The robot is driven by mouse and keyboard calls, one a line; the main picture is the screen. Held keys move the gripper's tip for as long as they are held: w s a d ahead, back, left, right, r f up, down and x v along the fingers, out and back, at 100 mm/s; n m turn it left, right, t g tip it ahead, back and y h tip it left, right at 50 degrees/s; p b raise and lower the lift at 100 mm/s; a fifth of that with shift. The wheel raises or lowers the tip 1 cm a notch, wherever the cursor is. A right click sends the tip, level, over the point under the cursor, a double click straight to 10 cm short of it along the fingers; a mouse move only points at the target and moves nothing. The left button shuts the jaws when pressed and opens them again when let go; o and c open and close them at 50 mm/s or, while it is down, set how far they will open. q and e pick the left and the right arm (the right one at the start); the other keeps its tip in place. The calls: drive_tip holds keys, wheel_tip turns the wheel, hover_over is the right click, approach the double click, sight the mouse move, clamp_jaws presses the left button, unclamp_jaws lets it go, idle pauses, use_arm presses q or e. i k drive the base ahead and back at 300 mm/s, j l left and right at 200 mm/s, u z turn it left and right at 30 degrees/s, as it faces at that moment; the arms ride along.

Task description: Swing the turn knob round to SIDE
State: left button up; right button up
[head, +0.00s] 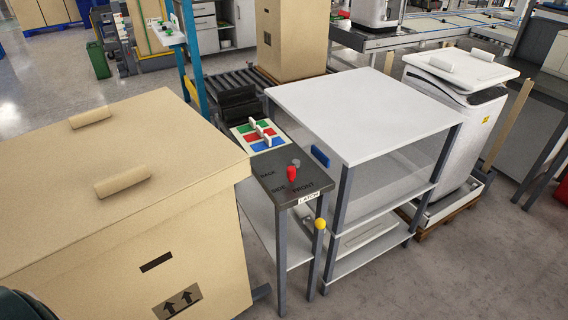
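The turn knob, with a red grip (291,174), stands on a small dark-topped table (265,168) near the middle of the head view. A round grey piece (296,162) sits just behind the red grip. The labels BACK (268,173), SIDE (278,188) and FRONT (303,188) are on the tabletop around it. The red grip is on the near side of the grey piece, close to SIDE and FRONT; I cannot tell which of these two it points at. Neither of my grippers is in view.
A LATCH label (308,197) and a yellow ball (320,224) are at the small table's front edge. A large cardboard box (90,200) stands close on the left, a white-topped shelf unit (365,110) on the right. A coloured board (258,135) lies behind the knob.

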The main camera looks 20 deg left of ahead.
sight(291, 169)
drive_tip(key=i+l+u, duration=0.1)
drive_tip(key=i+l, duration=0.45)
drive_tip(key=u, duration=1.55)
